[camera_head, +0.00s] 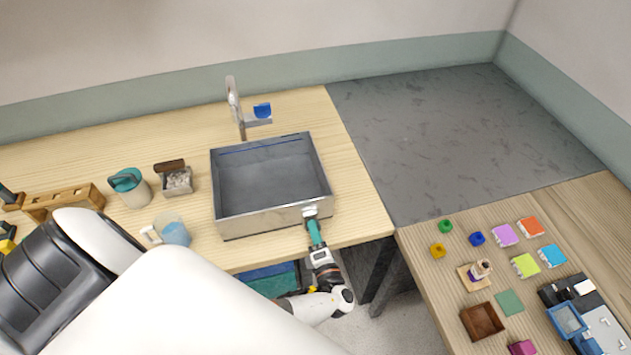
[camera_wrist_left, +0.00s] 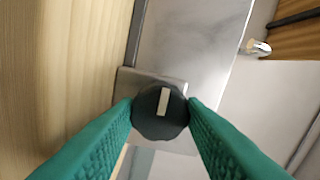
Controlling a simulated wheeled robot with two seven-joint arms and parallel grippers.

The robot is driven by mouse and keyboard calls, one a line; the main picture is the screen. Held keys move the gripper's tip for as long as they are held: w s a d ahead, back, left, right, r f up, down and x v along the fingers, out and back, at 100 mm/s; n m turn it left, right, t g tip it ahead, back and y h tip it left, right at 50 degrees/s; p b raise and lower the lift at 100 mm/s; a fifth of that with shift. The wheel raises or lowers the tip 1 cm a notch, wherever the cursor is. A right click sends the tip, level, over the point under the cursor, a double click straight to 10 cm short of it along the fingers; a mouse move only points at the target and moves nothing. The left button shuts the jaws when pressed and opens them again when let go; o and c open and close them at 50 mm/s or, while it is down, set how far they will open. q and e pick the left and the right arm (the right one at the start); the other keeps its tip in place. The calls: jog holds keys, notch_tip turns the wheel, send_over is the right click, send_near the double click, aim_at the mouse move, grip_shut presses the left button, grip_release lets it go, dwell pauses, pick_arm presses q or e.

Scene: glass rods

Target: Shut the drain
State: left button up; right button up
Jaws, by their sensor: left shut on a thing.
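The metal sink (camera_head: 226,228) is set in the front of the wooden counter, and its floor looks grey and bare. I cannot make out the drain opening in it. A dark round knob (camera_wrist_left: 158,112) with a white mark sits on a metal plate at the sink's front right corner. My left gripper (camera_head: 312,222) reaches that corner from the front. In the left wrist view its green fingers (camera_wrist_left: 160,108) are shut on the knob, one on each side. In the head view the gripper hides the knob. My right gripper is not in view.
A faucet (camera_head: 236,108) with a blue handle (camera_head: 262,110) stands behind the sink. A teal-topped jug (camera_head: 131,190), a small box (camera_head: 178,181) and a blue cup (camera_head: 174,232) stand left of it. A second table (camera_head: 420,262) at right holds small coloured items.

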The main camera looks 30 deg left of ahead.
pick_arm(q)
jog(key=shift+m, duration=0.3)
dwell(0.4)
jog(key=o, duration=1)
